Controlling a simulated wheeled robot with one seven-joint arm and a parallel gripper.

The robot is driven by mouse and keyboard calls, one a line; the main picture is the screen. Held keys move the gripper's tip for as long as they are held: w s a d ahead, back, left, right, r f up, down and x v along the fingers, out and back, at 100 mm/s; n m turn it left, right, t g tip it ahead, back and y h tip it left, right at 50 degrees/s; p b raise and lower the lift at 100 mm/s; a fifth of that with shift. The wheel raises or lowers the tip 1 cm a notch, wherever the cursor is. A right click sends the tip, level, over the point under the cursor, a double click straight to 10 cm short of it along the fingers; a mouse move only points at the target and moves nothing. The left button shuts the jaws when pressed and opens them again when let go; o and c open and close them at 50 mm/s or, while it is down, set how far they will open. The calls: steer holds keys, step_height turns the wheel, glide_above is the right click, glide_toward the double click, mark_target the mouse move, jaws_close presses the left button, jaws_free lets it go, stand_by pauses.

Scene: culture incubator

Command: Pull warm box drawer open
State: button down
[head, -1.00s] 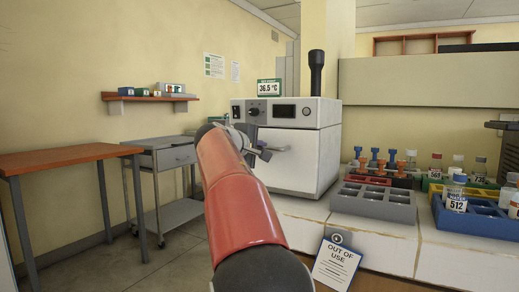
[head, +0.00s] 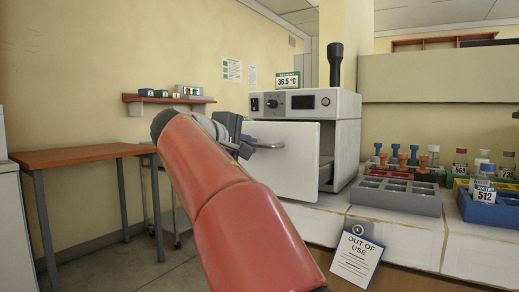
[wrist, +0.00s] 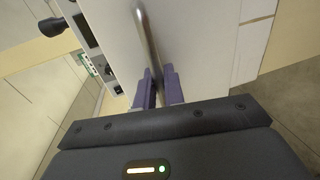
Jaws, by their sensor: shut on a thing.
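The warm box (head: 340,120) is a white cabinet on the counter with a control panel and a sign reading 36.5 °C. Its drawer (head: 290,165) stands pulled out, with a gap showing between the white front and the cabinet body. The drawer's metal bar handle (head: 268,146) faces my arm. In the wrist view my gripper (wrist: 158,88) has its purple fingers shut on the handle (wrist: 147,40), one on each side of the bar. In the head view my red arm partly hides the drawer's left side. The drawer's inside is mostly hidden behind its front.
A grey rack (head: 398,195) and a blue rack (head: 490,210) with labelled bottles stand on the counter to the right. An OUT OF USE sign (head: 357,258) hangs at the counter's front edge. An orange-topped table (head: 80,154) stands at the left.

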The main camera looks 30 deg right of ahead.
steer(key=shift+s+a, duration=0.3)
steer(key=shift+a, duration=0.4)
steer(key=c, duration=1.6)
jaws_free()
steer(key=shift+c, duration=0.2)
steer(key=v, duration=0.7)
steer(key=shift+s+a, duration=0.15)
steer(key=shift+a, duration=0.2)
steer(key=s+a+f+m+y+p, duration=0.1)
steer(key=s+a+f+y, duration=0.3)
steer(key=f, duration=0.7)
steer(key=s+a+f+m+y+p, duration=0.2)
steer(key=s+f+y, duration=0.3)
steer(key=s+f, duration=0.4)
steer(key=s+a+f+m+y+p, duration=0.1)
steer(key=s+a+f+y, duration=0.4)
steer(key=f, duration=0.9)
steer(key=shift+s+a+m+p, duration=0.3)
steer(key=shift+s+a+p, duration=0.1)
steer(key=shift+s, duration=0.65)
